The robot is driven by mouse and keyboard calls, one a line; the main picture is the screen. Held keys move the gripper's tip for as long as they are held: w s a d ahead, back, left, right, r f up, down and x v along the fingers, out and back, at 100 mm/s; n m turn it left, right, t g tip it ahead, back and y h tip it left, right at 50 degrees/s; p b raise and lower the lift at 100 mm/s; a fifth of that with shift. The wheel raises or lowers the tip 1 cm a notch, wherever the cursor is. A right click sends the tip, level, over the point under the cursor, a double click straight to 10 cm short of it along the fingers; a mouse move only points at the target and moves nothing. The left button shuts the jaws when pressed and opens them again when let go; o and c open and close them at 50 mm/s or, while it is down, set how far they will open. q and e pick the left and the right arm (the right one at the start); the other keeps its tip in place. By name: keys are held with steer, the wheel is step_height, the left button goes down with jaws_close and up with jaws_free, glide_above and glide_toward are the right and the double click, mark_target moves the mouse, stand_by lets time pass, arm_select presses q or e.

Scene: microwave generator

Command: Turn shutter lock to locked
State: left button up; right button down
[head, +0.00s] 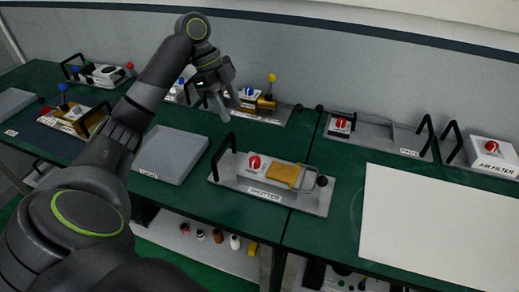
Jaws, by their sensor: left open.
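The shutter unit is a grey tray (318,203) with a "SHUTTER" label, on the green bench at the picture's centre. A white block on it carries a red lock knob (254,162). A brass-coloured shutter plate (284,175) sits to the right of the knob, with a grey bracket and a black knob at the tray's right end. My left gripper (222,108) is open and empty, pointing down, above and to the left of the shutter unit and apart from it. The exact setting of the red knob is too small to read. My right gripper is out of view.
A black upright handle (223,158) stands at the tray's left end. A grey panel (171,155) lies to the left. Behind are a brass unit with a yellow-topped lever (271,82) and another red-knob unit (341,124). A large white sheet (440,230) covers the bench at right.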

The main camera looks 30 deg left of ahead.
arm_select(q)
step_height(320, 180, down, 2)
steer(key=s+d+b, duration=0.1)
steer(key=b, duration=0.2)
glide_toward(255, 159)
steer(key=x, duration=0.2)
steer(key=shift+d+f, duration=0.2)
steer(key=shift+f, duration=0.15)
steer(key=x, duration=0.5)
steer(key=shift+d+f, duration=0.1)
steer(key=shift+f, duration=0.3)
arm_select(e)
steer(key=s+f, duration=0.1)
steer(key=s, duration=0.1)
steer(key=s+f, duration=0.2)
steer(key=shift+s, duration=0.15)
arm_select(q)
steer(key=c, duration=1)
steer(key=shift+p, duration=0.35)
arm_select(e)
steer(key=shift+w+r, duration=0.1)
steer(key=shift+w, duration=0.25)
